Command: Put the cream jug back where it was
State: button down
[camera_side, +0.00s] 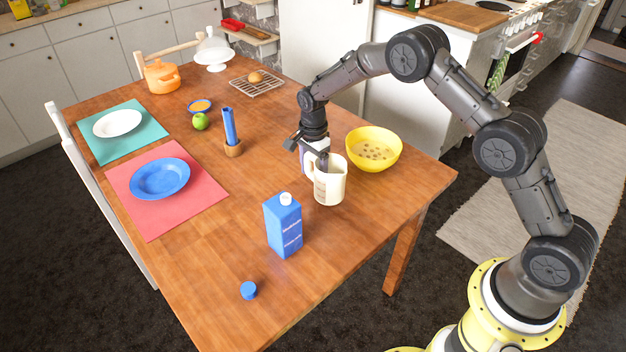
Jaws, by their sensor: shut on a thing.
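The cream jug (331,187) is a pale, upright jug with its handle on the left side. It is near the table's right side, in front of the yellow bowl. My gripper (318,159) comes down from above at the jug's rim and handle side, and it is shut on the jug. The exact finger contact is partly hidden. I cannot tell whether the jug's base touches the table. A purple and white object (306,156) stands just behind the jug, partly hidden by my gripper and the jug.
The yellow bowl (374,165) with floating pieces is close behind the jug, to the right. A blue carton (283,228) stands in front, left of the jug; a blue cap (248,290) lies nearer. Bare table lies between holder and carton.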

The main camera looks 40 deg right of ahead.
jog(key=shift+w+f, duration=0.15)
jog(key=shift+f, duration=1.5)
jog(key=shift+f, duration=0.2)
grip_release()
jog(key=shift+r, duration=0.15)
notch_tip(320, 180, up, 12)
jog(key=shift+a+r, duration=0.1)
